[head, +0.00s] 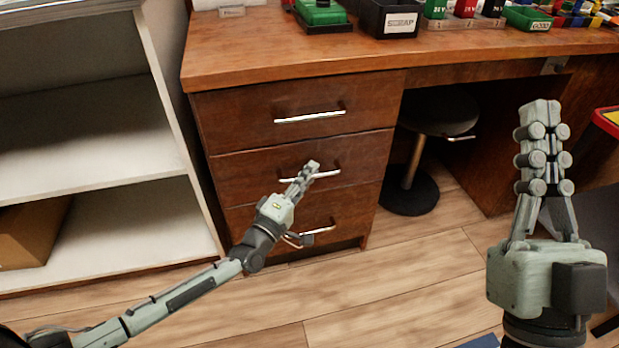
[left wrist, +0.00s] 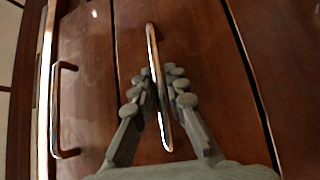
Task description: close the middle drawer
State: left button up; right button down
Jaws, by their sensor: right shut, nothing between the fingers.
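The middle drawer (head: 245,178) is the brown wooden front between two others in the desk pedestal. Its front looks about flush with its neighbours; a small gap cannot be ruled out. Its silver bar handle (head: 327,174) also shows upright in the left wrist view (left wrist: 153,50). My left gripper (head: 311,168) is at this handle, its fingers pointing toward the drawer front. In the left wrist view, the fingers (left wrist: 163,85) lie close on either side of the handle's line; whether they grip it is unclear. My right gripper (head: 541,108) is shut and empty, raised at the right.
The top drawer (head: 235,115) and bottom drawer (head: 260,218) look shut. A white shelf unit (head: 95,120) stands at left, a dark stool (head: 440,115) under the desk. Bins, including a black scrap bin (head: 390,18), sit on the desktop (head: 250,50). Wooden floor (head: 400,260) is clear in front.

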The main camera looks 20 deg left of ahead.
pick_arm(q)
jog(key=shift+o, duration=1.4)
jog(key=v, duration=1.2)
jog(key=shift+d, duration=0.1)
